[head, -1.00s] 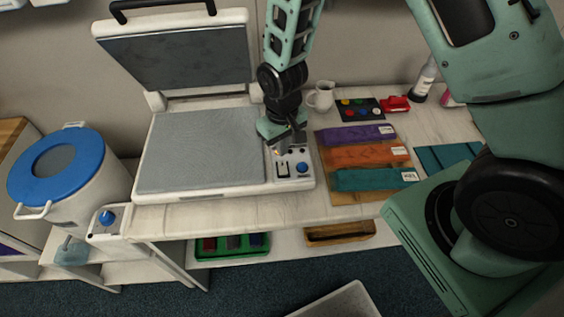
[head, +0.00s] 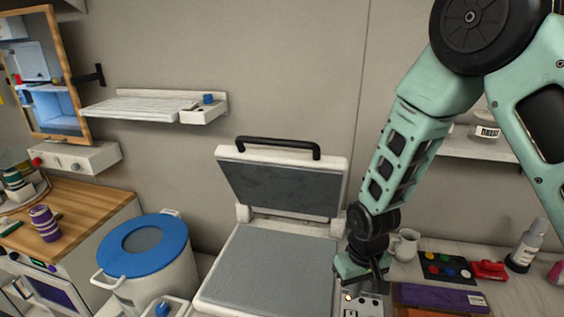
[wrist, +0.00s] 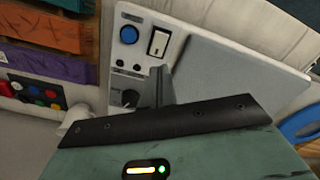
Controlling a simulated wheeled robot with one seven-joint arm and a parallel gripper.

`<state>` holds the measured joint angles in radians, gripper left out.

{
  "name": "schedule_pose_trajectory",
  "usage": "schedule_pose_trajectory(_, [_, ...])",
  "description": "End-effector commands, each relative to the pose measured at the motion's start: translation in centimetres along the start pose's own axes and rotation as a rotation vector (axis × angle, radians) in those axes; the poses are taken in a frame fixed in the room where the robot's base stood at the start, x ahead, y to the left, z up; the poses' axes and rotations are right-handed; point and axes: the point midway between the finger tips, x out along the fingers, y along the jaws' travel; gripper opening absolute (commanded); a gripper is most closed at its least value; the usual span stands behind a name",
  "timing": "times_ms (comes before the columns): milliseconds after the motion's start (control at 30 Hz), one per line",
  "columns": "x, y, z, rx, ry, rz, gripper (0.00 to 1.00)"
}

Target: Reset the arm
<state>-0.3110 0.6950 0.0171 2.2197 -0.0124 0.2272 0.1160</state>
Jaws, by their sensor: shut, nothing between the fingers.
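My arm reaches down from the upper right in the head view. My gripper (head: 366,288) is shut and empty, low over the control panel (head: 352,308) at the right of an open press. In the wrist view the gripper's fingers (wrist: 160,86) show close together beside the panel, which has a blue button (wrist: 129,35), a rocker switch (wrist: 159,42) and a dark knob (wrist: 129,98). I cannot tell whether the fingertips touch the panel. The press's grey plate (head: 268,265) is bare, and its lid (head: 283,187) stands raised.
A white pot with a blue lid (head: 143,245) stands left of the press. A white mug (head: 405,245), a paint palette (head: 445,267), a red object (head: 490,270) and a bottle (head: 527,245) are to the right. A wall shelf (head: 140,107) hangs above.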

Motion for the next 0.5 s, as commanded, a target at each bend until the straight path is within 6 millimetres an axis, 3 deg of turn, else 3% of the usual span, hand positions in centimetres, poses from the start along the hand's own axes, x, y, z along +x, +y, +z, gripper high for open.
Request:
schedule_pose_trajectory(167, [-3.6,-4.1,2.3,-0.091,0.015,-0.048,0.00])
schedule_pose_trajectory(300, [-6.8,-7.2,6.0,-0.192,0.019,-0.075,0.00])
schedule_pose_trajectory(500, [-9.7,-9.6,12.4,-0.342,0.022,-0.073,0.00])
